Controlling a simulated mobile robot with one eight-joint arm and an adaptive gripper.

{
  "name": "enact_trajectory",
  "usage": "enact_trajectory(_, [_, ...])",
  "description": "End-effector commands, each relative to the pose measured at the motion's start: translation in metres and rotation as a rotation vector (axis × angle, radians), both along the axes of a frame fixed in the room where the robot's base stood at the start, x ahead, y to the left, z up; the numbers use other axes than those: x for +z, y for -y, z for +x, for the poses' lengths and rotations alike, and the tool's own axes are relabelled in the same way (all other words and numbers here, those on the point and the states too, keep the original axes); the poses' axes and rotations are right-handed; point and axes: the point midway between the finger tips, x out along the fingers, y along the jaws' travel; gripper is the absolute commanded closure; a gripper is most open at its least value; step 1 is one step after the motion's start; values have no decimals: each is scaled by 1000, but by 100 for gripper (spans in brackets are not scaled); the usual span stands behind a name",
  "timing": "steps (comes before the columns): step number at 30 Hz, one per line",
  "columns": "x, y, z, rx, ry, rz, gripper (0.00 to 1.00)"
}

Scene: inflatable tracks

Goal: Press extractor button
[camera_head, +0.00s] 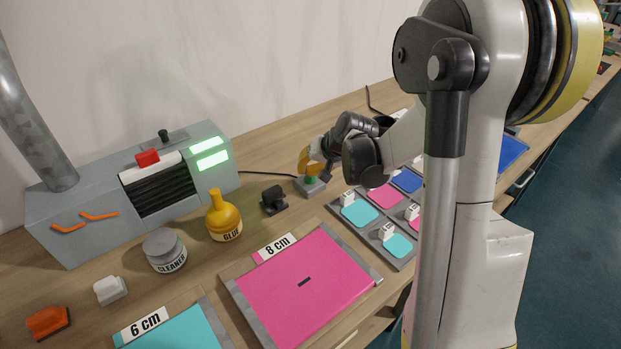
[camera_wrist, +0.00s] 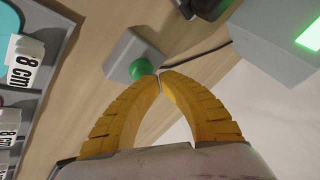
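The button is a green cap (camera_head: 310,182) on a small grey box (camera_head: 316,191) on the table, right of the extractor unit. In the wrist view the green button (camera_wrist: 141,69) and its grey box (camera_wrist: 128,50) lie just beyond my fingertips, slightly left of them. My gripper (camera_head: 309,170) has yellow ribbed fingers pointing down over the button. In the wrist view my gripper (camera_wrist: 161,73) has its fingertips together, with nothing between them. The tips are very close to the button; I cannot tell if they touch it. The head view shows the button partly hidden by the fingers.
The grey extractor unit (camera_head: 85,215) has lit green panels and a red knob. A black holder (camera_head: 273,199), glue bottle (camera_head: 224,216) and cleaner jar (camera_head: 164,250) stand left of the button. A tray of coloured patches (camera_head: 337,207) and a pink sheet (camera_head: 310,295) lie nearer.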

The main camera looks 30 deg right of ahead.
Motion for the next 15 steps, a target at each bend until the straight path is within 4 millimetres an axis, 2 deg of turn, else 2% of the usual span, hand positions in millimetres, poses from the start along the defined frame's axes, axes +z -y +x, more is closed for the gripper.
enact_trajectory(15, [-5, 0, 0, 0, 0, 0, 100])
